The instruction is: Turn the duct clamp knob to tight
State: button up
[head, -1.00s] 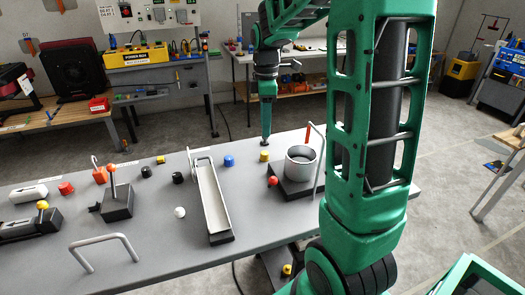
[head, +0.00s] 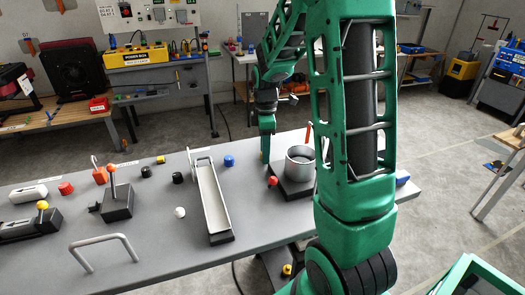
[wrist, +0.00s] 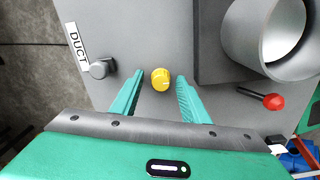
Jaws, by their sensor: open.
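A yellow knob (wrist: 161,79) with a mark on its top shows in the wrist view. It lies between the two teal fingers of my open gripper (wrist: 160,80), with a gap on each side. In the head view my gripper (head: 266,158) points down at the table, left of the metal duct ring (head: 300,163), and the yellow knob is hidden there. The duct ring also shows in the wrist view (wrist: 235,40). A white DUCT label (wrist: 77,46) and a small grey metal post (wrist: 101,68) are left of the yellow knob in the wrist view.
A red ball-ended lever (wrist: 273,102) sits near the duct ring's dark base (head: 290,187). A blue knob (head: 229,161) and a long grey channel (head: 212,195) stand left of my gripper on the grey table (head: 150,245).

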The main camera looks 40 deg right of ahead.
grip_shut()
